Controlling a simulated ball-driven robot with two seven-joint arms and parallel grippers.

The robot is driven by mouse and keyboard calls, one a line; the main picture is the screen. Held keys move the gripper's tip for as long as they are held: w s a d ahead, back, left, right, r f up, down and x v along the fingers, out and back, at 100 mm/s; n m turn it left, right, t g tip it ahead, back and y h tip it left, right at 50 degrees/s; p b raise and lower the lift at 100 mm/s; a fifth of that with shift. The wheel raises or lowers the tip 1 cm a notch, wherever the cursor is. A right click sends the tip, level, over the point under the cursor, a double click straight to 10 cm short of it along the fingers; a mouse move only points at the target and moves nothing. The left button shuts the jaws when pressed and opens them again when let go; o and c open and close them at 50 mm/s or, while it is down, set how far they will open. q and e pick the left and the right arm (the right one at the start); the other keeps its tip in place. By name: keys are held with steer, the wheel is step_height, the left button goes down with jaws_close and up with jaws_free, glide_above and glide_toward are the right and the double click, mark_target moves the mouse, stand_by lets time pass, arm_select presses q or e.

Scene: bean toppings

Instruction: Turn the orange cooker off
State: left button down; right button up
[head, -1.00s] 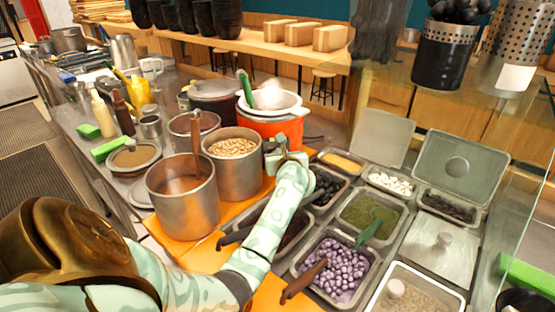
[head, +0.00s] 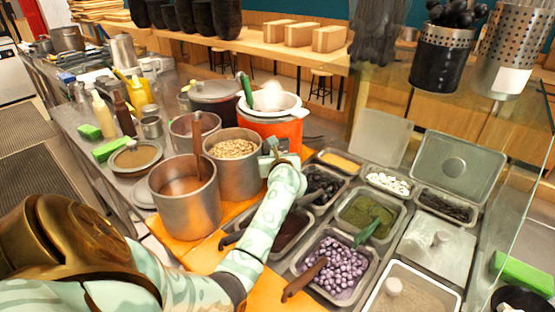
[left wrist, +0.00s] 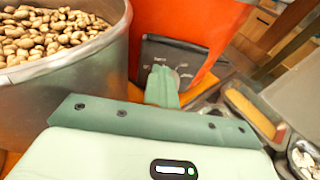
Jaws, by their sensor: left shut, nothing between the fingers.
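The orange cooker (head: 283,128) stands behind the bean pot, with a white bowl (head: 272,104) and a green-handled utensil on top. In the left wrist view, the orange cooker (left wrist: 178,22) shows a dark control panel (left wrist: 190,55) with small pale markings. My left gripper (head: 268,150) is shut and empty, at the front of the cooker. In the left wrist view the left gripper (left wrist: 161,75) covers the middle of the panel and any knob there. I cannot tell whether it touches the panel. My right gripper is not in view.
A metal pot of beans (head: 233,172) stands close to the left of my left gripper, and a pot with a ladle (head: 186,205) is nearer. Topping trays, including one of purple beans (head: 335,268), fill the counter to the right.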

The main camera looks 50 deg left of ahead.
arm_select(q)
steer(key=p+v, duration=0.1)
steer(key=v, duration=0.1)
steer(key=p+v, duration=0.1)
steer(key=v, duration=0.1)
steer(key=f+p+v, duration=0.1)
steer(key=v, duration=0.1)
steer(key=shift+s, duration=0.1)
stand_by(0.4)
stand_by(0.4)
